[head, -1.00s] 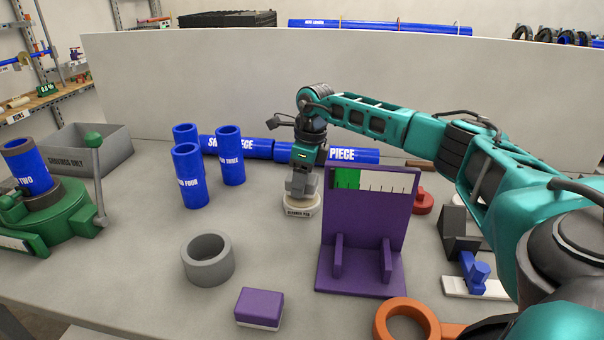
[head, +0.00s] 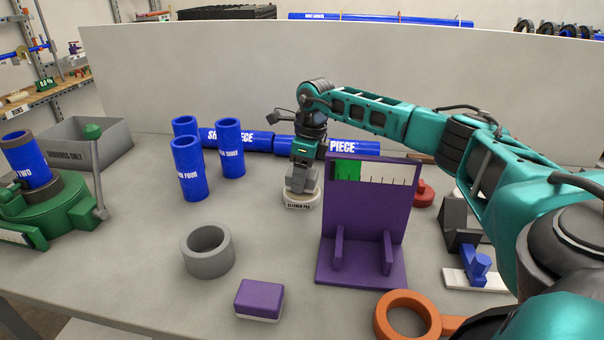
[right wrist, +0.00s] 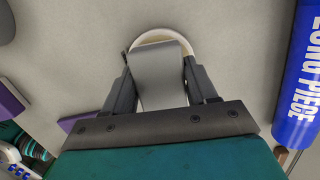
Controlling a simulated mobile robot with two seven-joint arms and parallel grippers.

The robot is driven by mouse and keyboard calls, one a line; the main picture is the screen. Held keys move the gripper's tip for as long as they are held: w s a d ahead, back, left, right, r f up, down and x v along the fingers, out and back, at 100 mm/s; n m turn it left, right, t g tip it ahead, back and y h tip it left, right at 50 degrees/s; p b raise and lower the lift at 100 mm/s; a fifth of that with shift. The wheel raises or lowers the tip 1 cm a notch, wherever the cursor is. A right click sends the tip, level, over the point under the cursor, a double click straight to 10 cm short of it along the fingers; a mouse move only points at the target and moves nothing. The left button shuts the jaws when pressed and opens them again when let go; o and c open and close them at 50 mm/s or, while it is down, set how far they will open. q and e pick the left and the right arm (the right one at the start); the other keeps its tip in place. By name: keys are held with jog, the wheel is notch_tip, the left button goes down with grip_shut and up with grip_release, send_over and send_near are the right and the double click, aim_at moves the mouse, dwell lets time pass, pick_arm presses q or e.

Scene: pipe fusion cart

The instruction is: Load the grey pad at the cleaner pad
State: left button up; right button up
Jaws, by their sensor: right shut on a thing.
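My right gripper (head: 302,186) points down over the cleaner pad (head: 301,203), a round cream holder with a dark label on its front. In the right wrist view my right gripper (right wrist: 162,88) is shut on the grey pad (right wrist: 160,72), a flat grey piece between the two fingers. The rim of the cleaner pad (right wrist: 158,36) shows behind the grey pad there. The grey pad is at or just above the holder; I cannot tell whether it touches. The gripper hides much of the holder's top. My left gripper is not in view.
A purple stand (head: 365,225) rises close to the right of the cleaner pad. Blue pipes (head: 230,148) stand to the left, and a long blue pipe (head: 352,150) lies behind. A grey ring (head: 207,264) and a purple block (head: 259,298) lie in front. Bare table lies left of the holder.

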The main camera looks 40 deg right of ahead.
jog(key=shift+f, duration=0.4)
jog(key=shift+f, duration=0.1)
dwell(1.4)
notch_tip(320, 180, up, 3)
jog(key=shift+f+p, duration=0.15)
jog(key=shift+p, duration=1)
jog(key=shift+r, duration=2.25)
